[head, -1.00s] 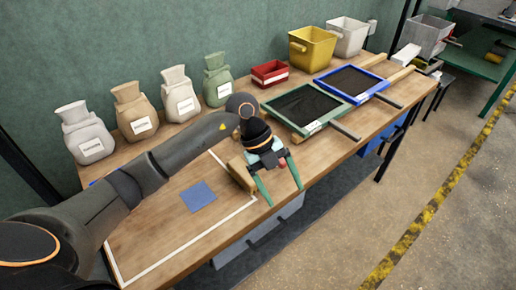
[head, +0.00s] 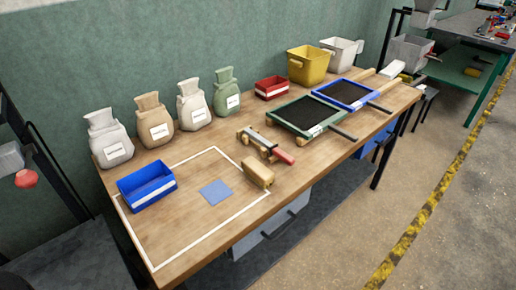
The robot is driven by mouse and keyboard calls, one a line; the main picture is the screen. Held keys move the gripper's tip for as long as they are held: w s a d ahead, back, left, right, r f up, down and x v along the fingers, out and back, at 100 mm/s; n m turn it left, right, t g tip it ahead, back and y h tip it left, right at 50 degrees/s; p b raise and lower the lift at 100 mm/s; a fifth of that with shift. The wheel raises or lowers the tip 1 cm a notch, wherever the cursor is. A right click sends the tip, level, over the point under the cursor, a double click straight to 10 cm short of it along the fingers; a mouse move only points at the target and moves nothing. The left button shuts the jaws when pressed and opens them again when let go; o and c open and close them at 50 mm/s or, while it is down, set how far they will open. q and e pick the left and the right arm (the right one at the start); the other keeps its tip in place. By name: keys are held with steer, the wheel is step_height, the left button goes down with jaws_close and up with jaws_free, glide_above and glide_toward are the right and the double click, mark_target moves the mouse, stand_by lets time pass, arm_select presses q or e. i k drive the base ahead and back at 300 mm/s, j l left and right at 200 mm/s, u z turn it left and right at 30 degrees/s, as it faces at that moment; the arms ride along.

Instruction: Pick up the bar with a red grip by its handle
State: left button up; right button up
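The bar with a red grip lies on the wooden table, right of the white-outlined area. Its thin metal bar (head: 259,139) rests on small wooden pieces (head: 246,135). Its red grip (head: 284,156) points toward the table's front right edge. Nothing touches or covers the grip. Neither of my grippers is in view.
A wooden block (head: 258,174) stands just in front of the bar. A green-framed tray (head: 296,132) is close behind right. A blue bin (head: 146,187) and blue square (head: 215,193) lie to the left. Several sacks (head: 158,126) line the back.

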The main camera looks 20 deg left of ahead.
mark_target(268, 146)
steer(key=i+l+u, duration=0.1)
steer(key=u, duration=0.25)
steer(key=l+u, duration=0.15)
steer(key=u, duration=0.15)
steer(key=i+l+u, duration=0.1)
steer(key=u, duration=0.25)
steer(key=l+u, duration=0.5)
steer(key=l, duration=0.4)
steer(key=l+u, duration=0.15)
steer(key=l, duration=0.8)
